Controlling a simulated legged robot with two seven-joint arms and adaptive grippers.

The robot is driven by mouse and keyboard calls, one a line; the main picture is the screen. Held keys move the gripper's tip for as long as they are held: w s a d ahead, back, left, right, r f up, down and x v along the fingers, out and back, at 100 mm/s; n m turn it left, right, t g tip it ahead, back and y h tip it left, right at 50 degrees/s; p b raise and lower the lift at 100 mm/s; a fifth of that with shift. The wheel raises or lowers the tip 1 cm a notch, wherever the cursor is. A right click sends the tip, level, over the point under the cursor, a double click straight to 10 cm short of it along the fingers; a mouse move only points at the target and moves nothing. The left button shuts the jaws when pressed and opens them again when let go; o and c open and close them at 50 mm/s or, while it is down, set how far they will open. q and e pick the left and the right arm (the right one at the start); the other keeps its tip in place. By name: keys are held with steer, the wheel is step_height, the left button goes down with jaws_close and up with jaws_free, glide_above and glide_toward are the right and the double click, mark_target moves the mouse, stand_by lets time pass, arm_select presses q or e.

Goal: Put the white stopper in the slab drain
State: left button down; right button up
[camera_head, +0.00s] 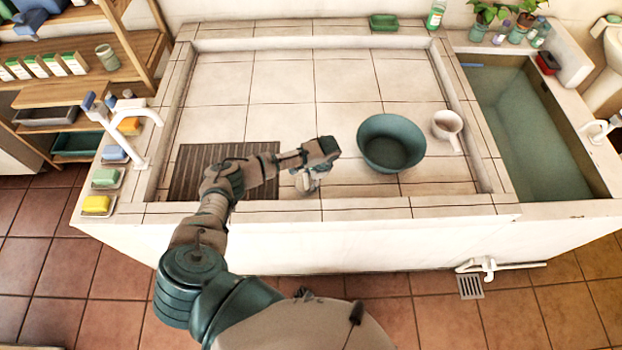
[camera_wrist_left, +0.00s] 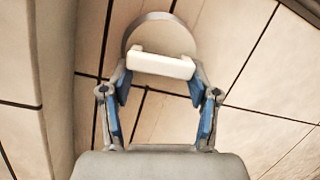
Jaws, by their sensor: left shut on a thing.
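My left gripper (camera_head: 309,181) is low over the front part of the white tiled slab (camera_head: 280,75), right of the dark slatted mat. In the left wrist view the white stopper (camera_wrist_left: 160,65) shows a bar-shaped grip on a round, pale disc. The gripper's two blue-padded fingers are shut on this grip, and the disc lies beyond it over the tiles. I cannot tell whether the disc touches the slab. I cannot make out the slab drain in either view. My right gripper is not in view.
The dark slatted mat (camera_head: 192,168) lies left of the gripper. A teal bowl (camera_head: 390,143) and a white mug (camera_head: 448,126) stand to its right. A raised tiled rim (camera_head: 420,203) edges the slab. The middle and back are mostly clear. A water trough (camera_head: 530,130) is at right.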

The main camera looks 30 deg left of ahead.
arm_select(q)
steer(key=shift+f+b, duration=0.3)
steer(key=shift+f, duration=0.4)
steer(key=shift+r, duration=0.1)
steer(key=shift+r+p, duration=0.75)
steer(key=shift+p, duration=0.3)
steer(key=shift+d+p, duration=0.1)
steer(key=shift+p, duration=0.35)
steer(key=shift+f+b, duration=0.4)
steer(key=shift+f, duration=0.4)
stand_by(0.6)
steer(key=c, duration=0.6)
jaws_free()
steer(key=shift+o, duration=0.2)
